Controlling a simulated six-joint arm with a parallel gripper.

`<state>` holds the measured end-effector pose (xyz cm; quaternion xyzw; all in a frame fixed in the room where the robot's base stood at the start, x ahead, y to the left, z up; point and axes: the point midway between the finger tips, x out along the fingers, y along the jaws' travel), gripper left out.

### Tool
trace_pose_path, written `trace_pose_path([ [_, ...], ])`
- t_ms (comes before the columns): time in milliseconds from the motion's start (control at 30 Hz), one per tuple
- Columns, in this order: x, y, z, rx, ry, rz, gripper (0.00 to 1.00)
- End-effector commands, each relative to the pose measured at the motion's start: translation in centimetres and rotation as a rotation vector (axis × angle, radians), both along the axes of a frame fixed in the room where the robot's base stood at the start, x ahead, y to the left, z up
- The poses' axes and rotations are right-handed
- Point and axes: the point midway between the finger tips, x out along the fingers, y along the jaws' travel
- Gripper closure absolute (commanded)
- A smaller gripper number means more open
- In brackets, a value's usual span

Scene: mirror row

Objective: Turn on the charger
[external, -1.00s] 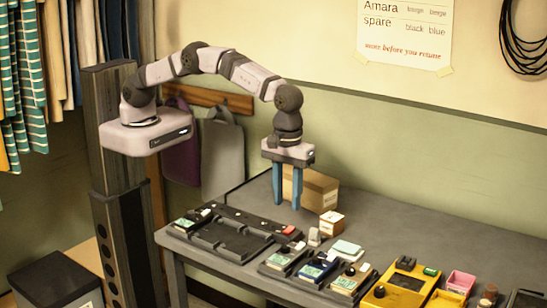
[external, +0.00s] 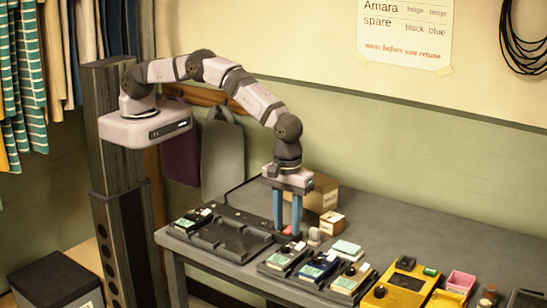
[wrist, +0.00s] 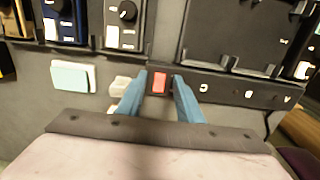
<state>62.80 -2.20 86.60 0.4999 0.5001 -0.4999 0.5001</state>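The charger (external: 228,240) is a long black tray with bays on the table's left part; it also shows in the wrist view (wrist: 232,45). A red switch (wrist: 159,82) sits at the end of its rail; I cannot tell whether it is on or off. In the external view the switch (external: 287,231) is partly hidden by my fingers. My gripper (wrist: 160,75) has two blue fingers, apart and empty, one on each side of the switch. In the external view my gripper (external: 287,233) points straight down and is low over the rail. I cannot tell if it touches.
A pedal with a pale label (external: 193,220) sits in the charger's left end. Several more pedals (external: 314,268) stand to the right.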

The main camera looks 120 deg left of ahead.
Motion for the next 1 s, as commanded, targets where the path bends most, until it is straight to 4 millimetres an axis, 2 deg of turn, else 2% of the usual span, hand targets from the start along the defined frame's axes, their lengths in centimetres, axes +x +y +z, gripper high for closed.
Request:
trace_pose_path([
  [167, 0.01, 0.0, -0.04, 0.0, 0.0, 0.0, 0.67],
  [200, 0.01, 0.0, -0.03, 0.0, 0.0, 0.0, 0.72],
  [300, 0.01, 0.0, -0.02, 0.0, 0.0, 0.0, 0.96],
  [333, 0.01, 0.0, -0.02, 0.0, 0.0, 0.0, 1.0],
  [1000, 0.0, 0.34, 0.06, -0.098, 0.0, -0.001, 1.0],
])
